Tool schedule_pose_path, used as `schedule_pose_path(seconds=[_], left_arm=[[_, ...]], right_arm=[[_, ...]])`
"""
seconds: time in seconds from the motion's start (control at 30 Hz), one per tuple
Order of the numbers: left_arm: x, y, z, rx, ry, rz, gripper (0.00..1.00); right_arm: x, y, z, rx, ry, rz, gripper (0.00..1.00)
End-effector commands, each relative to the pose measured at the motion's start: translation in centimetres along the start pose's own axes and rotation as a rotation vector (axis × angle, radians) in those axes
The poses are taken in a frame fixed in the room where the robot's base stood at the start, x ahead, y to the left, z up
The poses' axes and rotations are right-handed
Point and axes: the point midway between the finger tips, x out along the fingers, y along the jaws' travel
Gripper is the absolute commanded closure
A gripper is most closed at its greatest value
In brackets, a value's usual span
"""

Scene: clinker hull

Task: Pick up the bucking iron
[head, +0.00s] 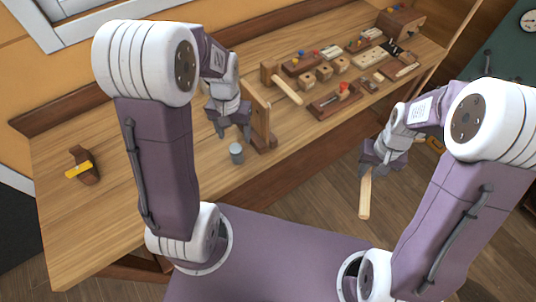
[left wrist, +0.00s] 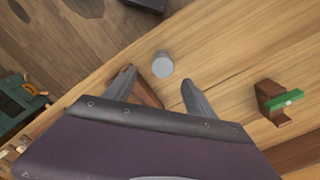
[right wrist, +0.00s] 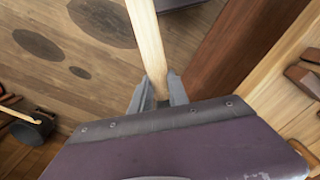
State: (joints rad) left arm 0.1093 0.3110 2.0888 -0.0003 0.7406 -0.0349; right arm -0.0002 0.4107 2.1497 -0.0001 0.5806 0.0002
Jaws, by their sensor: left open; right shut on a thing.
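The bucking iron, a small grey cylinder (head: 236,153), stands upright on the wooden bench. It also shows in the left wrist view (left wrist: 162,66), just past the fingertips and close to the line between them. My left gripper (head: 233,133) is open and empty, pointing down just above and beside it; the fingers do not visibly touch it. My right gripper (head: 370,168) is shut on a pale wooden handle (head: 365,195), held out over the floor in front of the bench. The handle also shows in the right wrist view (right wrist: 147,40) between the fingers.
An upright wooden stand (head: 260,112) is close to the right of the iron. A mallet (head: 283,86), wooden blocks and tool trays lie farther right. A brown wooden piece with a coloured bar (head: 86,166) lies far left. The bench between is clear.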

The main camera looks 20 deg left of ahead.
Motion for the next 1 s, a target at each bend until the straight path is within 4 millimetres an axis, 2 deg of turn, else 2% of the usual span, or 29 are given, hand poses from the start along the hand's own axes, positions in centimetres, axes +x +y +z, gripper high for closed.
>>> schedule_pose_path(seconds=[0.17,0.43,0.73,1.0], left_arm=[[0.7,-0.1,0.1,-0.005,-0.004,0.000,0.36],[5.8,-0.2,0.1,-0.005,-0.006,0.000,0.36],[7.5,-0.2,0.2,-0.005,-0.005,0.000,0.36],[11.8,-0.6,0.2,-0.005,-0.004,0.001,0.36]], right_arm=[[0.1,0.0,-0.1,0.000,0.002,0.000,1.00],[0.3,0.0,-0.1,0.000,0.002,0.000,1.00],[0.2,0.0,-0.1,0.000,0.002,0.000,1.00],[0.1,0.0,-0.1,0.000,0.002,0.000,1.00]])
